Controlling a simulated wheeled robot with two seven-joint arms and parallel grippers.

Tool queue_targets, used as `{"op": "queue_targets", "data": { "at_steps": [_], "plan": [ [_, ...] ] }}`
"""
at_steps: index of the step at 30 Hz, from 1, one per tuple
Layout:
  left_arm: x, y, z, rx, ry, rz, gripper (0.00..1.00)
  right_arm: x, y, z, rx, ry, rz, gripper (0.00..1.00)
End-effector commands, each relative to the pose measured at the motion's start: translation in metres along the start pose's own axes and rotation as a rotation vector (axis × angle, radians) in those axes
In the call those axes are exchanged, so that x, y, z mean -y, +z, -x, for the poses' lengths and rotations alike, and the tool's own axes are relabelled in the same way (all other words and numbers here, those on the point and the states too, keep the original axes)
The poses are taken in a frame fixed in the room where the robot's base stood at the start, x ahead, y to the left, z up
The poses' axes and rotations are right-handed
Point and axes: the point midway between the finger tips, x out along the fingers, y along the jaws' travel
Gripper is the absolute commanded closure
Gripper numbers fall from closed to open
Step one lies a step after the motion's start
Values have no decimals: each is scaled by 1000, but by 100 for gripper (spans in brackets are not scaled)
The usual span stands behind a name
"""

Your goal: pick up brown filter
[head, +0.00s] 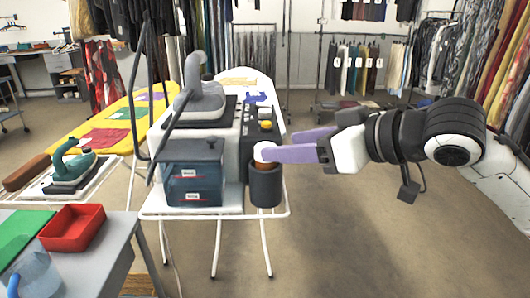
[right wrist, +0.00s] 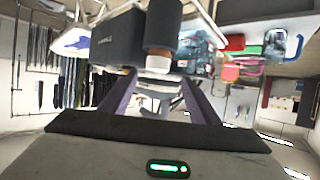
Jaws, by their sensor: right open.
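The brown filter (head: 264,163) has a white top and stands upright in a dark cylindrical holder (head: 265,188) at the right side of the ironing station. Only a thin brown band shows below the white top; its lower part is hidden in the holder. In the right wrist view the brown filter (right wrist: 160,51) shows with its white end toward me. My right gripper (head: 276,153) is open, with its purple fingers reaching from the right to the filter's top. In the right wrist view the white end lies near the fingertips, between them; contact is unclear. My left gripper is not in view.
A blue-grey tank (head: 194,183) and grey machine stand left of the holder on a white-framed stand. A red tray (head: 72,228) lies on the near-left table, and a teal iron (head: 68,165) behind it. Open floor (head: 360,230) lies to the right.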

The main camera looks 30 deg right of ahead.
Motion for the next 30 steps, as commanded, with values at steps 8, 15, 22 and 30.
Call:
{"op": "queue_targets", "data": {
  "at_steps": [8,15,22,30],
  "plan": [
    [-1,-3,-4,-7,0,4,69,-5,3,-26,5,3,5,44],
    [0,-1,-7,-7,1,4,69,-6,3,-48,3,4,4,44],
    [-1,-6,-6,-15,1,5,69,-5,3,-54,1,0,0,44],
    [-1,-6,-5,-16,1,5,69,-5,2,-53,0,0,0,59]
  ]
}}
